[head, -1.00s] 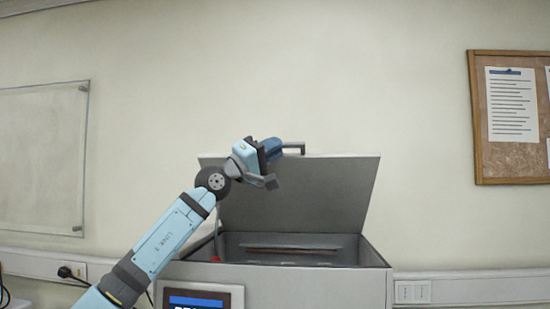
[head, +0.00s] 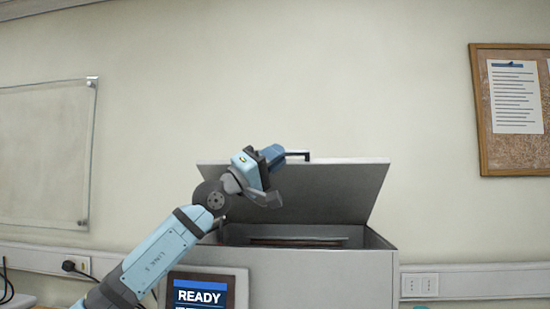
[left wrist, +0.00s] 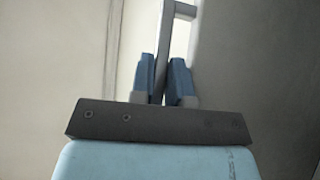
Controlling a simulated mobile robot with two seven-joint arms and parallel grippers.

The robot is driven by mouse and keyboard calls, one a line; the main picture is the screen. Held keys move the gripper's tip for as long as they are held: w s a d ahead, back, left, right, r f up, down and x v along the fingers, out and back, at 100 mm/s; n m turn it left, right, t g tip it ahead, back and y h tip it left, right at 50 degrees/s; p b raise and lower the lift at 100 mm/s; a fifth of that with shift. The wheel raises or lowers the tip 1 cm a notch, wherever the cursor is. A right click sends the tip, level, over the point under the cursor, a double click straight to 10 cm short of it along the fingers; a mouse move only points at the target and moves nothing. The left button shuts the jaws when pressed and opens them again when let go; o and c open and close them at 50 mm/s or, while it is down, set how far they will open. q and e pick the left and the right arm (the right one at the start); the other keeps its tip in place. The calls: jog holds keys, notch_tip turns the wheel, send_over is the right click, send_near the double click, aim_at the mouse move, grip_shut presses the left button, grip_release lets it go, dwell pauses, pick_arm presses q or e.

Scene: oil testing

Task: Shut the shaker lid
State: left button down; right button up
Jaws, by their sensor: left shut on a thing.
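The shaker (head: 340,280) is a grey box with its lid (head: 325,195) standing open, tilted up from the back edge. A dark bar handle (head: 300,155) sits at the lid's top edge. My left gripper (head: 284,156) is at the handle's left part, in front of the lid. In the left wrist view its two blue fingers (left wrist: 164,82) are closed around the grey handle bar (left wrist: 178,35). The inside of the shaker shows only as a narrow strip below the lid. My right gripper is not in view.
A display panel (head: 203,291) reading READY is on the shaker's front. A whiteboard (head: 45,150) hangs at the left and a cork board (head: 510,110) at the right. A plug and cable are at the wall trunking on the left. The air above the lid is clear.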

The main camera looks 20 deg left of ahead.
pick_arm(q)
jog(key=c, duration=1.4)
grip_release()
jog(key=shift+w+f, duration=0.1)
jog(key=b+v, duration=0.2)
jog(key=v, duration=1.1)
jog(key=shift+s+a+f, duration=0.2)
jog(key=shift+s, duration=0.05)
jog(key=shift+c, duration=0.2)
